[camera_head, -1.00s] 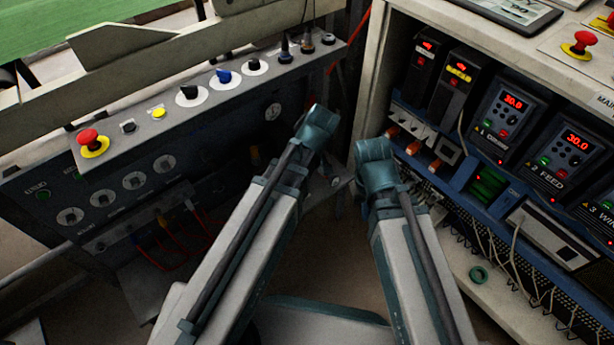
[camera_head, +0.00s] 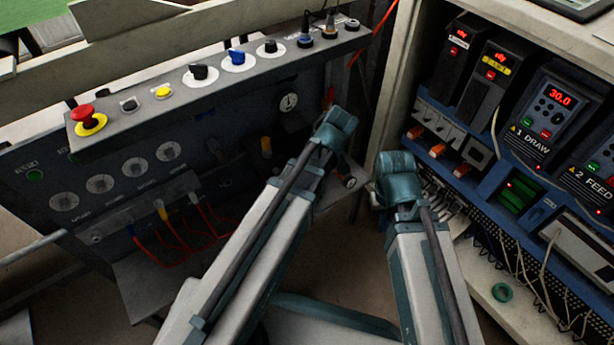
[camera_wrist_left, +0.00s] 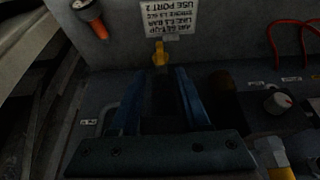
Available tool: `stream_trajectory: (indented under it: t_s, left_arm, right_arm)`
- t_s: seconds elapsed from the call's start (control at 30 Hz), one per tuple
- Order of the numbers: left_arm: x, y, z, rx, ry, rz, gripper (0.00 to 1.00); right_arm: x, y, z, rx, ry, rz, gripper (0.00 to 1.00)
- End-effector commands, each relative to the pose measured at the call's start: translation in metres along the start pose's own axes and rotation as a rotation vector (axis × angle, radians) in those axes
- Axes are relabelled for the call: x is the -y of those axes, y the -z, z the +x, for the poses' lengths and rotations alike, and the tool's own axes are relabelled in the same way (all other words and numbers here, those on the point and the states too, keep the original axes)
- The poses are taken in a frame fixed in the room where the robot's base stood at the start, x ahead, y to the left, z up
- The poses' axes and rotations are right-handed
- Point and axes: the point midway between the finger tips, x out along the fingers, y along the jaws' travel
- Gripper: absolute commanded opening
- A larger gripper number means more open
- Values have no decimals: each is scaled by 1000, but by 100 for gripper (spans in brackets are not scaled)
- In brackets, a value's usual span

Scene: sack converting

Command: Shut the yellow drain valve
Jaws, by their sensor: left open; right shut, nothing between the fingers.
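A small yellow handle (camera_wrist_left: 159,55), which looks like the drain valve, stands on the dark panel in the left wrist view, just below an upside-down label (camera_wrist_left: 172,18). My left gripper (camera_wrist_left: 158,76) is open, its two blue fingers to either side of a line to that handle; nothing shows between them. I cannot tell whether they touch it.
Red hoses (camera_head: 185,240) hang from the panel's lower left. A red emergency button (camera_head: 82,115), knobs and dials line the panel. The right cabinet (camera_head: 480,262) holds displays and loose wiring.

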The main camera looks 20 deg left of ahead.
Motion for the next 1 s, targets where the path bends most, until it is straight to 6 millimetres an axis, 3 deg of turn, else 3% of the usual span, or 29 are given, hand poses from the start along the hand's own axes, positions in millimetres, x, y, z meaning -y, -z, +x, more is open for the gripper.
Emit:
stream_trajectory:
  t_s: [0.03,0.53,0.7,1.0]
  left_arm:
    - [0,-2,15,0,0,-1,46]
    - [-1,-2,88,0,-1,-1,46]
    - [0,-1,100,0,0,0,46]
    - [0,0,100,0,0,0,46]
  right_arm:
    - [2,1,15,0,0,1,0]
    - [8,5,82,-1,0,16,0]
    - [9,6,92,-2,0,16,0]
    - [9,6,92,-2,0,16,0]
